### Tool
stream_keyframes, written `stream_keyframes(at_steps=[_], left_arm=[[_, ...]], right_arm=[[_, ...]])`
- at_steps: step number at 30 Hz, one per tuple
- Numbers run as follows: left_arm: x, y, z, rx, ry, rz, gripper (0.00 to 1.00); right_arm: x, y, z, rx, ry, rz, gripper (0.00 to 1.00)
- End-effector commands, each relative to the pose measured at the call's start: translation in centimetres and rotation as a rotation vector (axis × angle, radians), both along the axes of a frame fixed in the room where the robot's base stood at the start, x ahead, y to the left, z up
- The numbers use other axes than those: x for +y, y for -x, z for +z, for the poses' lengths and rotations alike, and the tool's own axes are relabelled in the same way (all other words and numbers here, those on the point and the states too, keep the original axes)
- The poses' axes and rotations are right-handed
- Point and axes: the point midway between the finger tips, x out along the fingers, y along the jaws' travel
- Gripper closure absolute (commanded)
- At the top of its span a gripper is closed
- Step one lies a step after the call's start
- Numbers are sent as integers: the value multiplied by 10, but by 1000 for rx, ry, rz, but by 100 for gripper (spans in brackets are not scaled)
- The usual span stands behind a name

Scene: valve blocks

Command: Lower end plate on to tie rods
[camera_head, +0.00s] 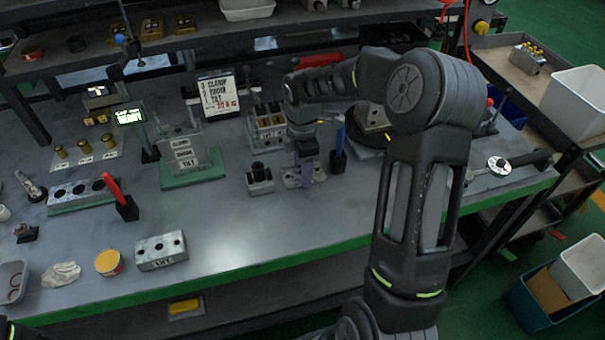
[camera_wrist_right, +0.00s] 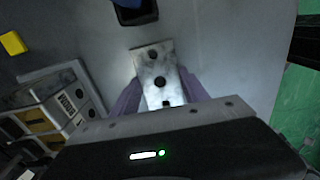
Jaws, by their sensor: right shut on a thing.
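The end plate (camera_head: 291,179), a grey metal plate with dark holes, is at my right gripper (camera_head: 306,178), right of centre on the bench. In the wrist view the plate (camera_wrist_right: 158,68) lies between the purple fingers (camera_wrist_right: 163,100), which are shut on it. The wrist hides its near end, and I cannot tell whether it touches the bench. The stack of labelled valve blocks (camera_head: 183,158) stands on a green base (camera_head: 193,178) to the left, with thin upright tie rods above it. The gripper is apart from this stack.
A case of blocks (camera_head: 268,128) is behind. A loose block (camera_head: 162,250) lies at the front. The bench centre (camera_head: 235,220) is clear.

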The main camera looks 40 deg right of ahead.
Motion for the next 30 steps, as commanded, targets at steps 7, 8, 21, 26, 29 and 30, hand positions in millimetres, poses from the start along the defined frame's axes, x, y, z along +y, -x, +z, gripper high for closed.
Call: stream_keyframes(at_steps=[7,8,21,26,29,30], left_arm=[[0,0,0,0,0,0,22],[0,0,0,0,0,0,22],[0,0,-1,0,0,0,22],[0,0,-3,0,0,0,22],[0,0,-4,0,0,0,22],[0,0,-4,0,0,0,22]], right_arm=[[0,0,0,0,0,0,96],[0,0,0,0,0,0,99],[0,-1,12,-4,1,-1,100],[0,-2,38,-7,2,0,100],[0,-2,58,-7,1,0,100],[0,-2,66,-6,1,0,100]])
